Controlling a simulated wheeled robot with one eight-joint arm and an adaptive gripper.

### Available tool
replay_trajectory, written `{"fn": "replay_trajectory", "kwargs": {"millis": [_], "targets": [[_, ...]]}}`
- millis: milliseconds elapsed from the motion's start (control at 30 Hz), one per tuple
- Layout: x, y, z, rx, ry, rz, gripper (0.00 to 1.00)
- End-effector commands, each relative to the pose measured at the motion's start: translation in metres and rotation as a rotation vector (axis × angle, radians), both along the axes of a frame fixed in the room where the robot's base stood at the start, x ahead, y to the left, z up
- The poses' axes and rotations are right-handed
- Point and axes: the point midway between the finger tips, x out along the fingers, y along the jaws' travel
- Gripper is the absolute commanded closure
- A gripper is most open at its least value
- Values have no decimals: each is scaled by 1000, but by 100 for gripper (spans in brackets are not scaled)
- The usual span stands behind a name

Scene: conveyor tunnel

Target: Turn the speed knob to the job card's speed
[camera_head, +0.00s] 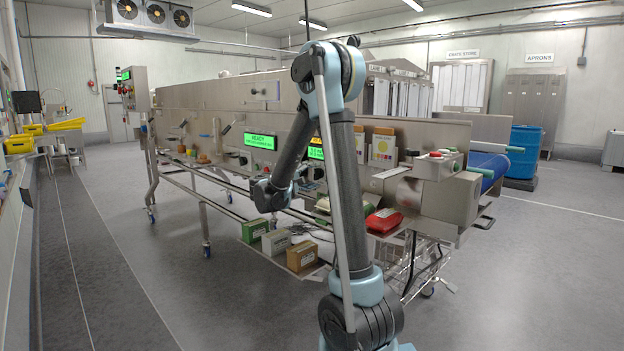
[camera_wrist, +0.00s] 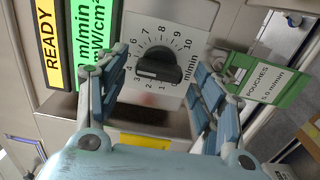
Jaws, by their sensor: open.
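In the wrist view, the black speed knob (camera_wrist: 158,66) sits on a pale dial plate (camera_wrist: 190,22) numbered up to 10 and marked m/min. Its white mark points left in the picture, seemingly near 3. My gripper (camera_wrist: 160,64) is open, with one blue-padded finger on each side of the knob. I cannot tell if either finger touches it. A green card (camera_wrist: 265,88) right of the dial reads "POUCHES" and seemingly "10 m/min". In the head view my arm hides the knob and my gripper's fingers.
A yellow READY label (camera_wrist: 48,42) and a green display (camera_wrist: 97,35) are left of the dial. In the head view, a green READY screen (camera_head: 260,141), yellow card (camera_head: 383,146) and red pouch (camera_head: 384,220) are along the machine. Boxes (camera_head: 276,242) sit low; the left floor is clear.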

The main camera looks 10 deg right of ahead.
Motion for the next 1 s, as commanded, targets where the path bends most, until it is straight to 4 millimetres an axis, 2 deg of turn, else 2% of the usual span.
{"fn": "replay_trajectory", "kwargs": {"millis": [400,433,600,633,867,1000], "targets": [[4,-6,0,0,0,0,38],[4,-6,0,0,0,0,41],[4,-6,0,0,0,0,79],[4,-5,0,1,1,0,82],[4,-5,-1,12,-13,1,82],[3,-5,-1,63,-82,1,82]]}}
